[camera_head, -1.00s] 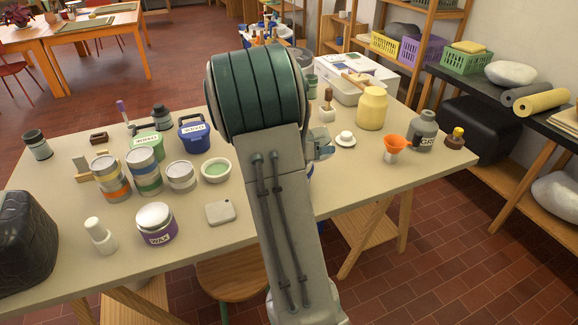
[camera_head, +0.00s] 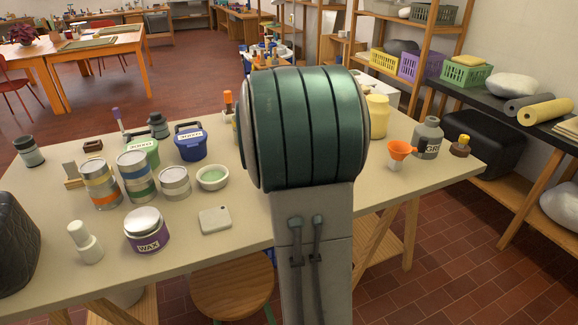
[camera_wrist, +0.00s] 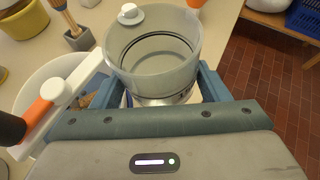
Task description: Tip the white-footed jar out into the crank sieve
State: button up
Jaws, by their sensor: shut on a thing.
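In the wrist view my gripper (camera_wrist: 152,90) is shut on a jar (camera_wrist: 155,62) of clear, greyish material, with a blue finger on each side of it. The jar's wide mouth faces the camera. A pale base shows low between the fingers; how full the jar is I cannot tell. The crank sieve (camera_wrist: 42,75), a white bowl with a white crank arm, an orange part and a dark knob, is at the left, close beside the jar and the left finger. In the head view my arm hides the gripper, the jar and most or all of the sieve.

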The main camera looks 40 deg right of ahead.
jog(key=shift+r, duration=0.15)
notch_tip(320, 180, up, 6)
jog(key=p, duration=0.5)
dwell(0.3)
